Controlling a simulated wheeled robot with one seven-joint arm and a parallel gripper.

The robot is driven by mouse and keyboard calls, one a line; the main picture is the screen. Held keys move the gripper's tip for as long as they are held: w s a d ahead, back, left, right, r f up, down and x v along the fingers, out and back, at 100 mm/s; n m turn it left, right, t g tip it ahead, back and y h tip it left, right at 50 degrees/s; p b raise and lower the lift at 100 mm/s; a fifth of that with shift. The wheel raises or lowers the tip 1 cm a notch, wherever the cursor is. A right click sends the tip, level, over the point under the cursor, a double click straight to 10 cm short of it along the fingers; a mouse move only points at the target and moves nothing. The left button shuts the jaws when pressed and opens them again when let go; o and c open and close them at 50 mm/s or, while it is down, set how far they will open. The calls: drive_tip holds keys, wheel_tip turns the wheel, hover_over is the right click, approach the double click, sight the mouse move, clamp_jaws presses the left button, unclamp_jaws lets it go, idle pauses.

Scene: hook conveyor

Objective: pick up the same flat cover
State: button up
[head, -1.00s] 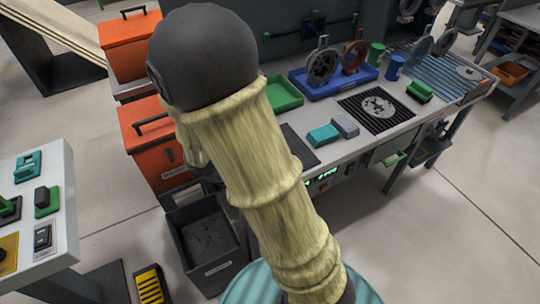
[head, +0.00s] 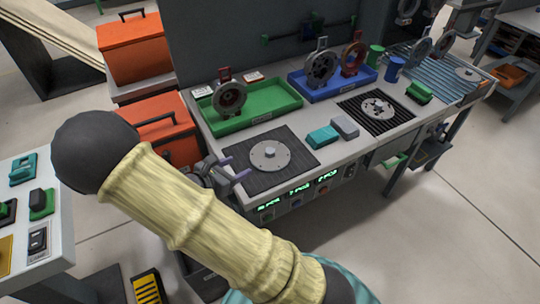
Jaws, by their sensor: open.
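A flat grey round cover (head: 270,155) with a raised middle and small holes lies on a dark ribbed mat (head: 285,176) near the bench's front left. My gripper (head: 235,168), with purple fingertips, is open and empty just left of this cover, apart from it. My arm hides part of the gripper's body. Another flat round plate (head: 377,108) with dark openings lies on a black slotted grille (head: 352,104) farther right.
A green tray (head: 262,117) with a ringed part (head: 229,97) and a blue tray (head: 310,88) with upright ringed parts stand behind. Teal (head: 322,137) and grey (head: 345,127) blocks lie right of the mat. Orange boxes (head: 135,48) stand at left.

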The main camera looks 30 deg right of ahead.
approach(270, 150)
drive_tip(key=x, duration=0.2)
drive_tip(key=shift+d+f, duration=0.1)
drive_tip(key=shift+d, duration=0.2)
drive_tip(key=shift+w, duration=0.1)
drive_tip(key=x, duration=0.5)
drive_tip(key=shift+f+p, duration=0.1)
drive_tip(key=shift+p, duration=0.2)
drive_tip(key=shift+w, duration=0.1)
drive_tip(key=shift+a, duration=0.1)
clamp_jaws()
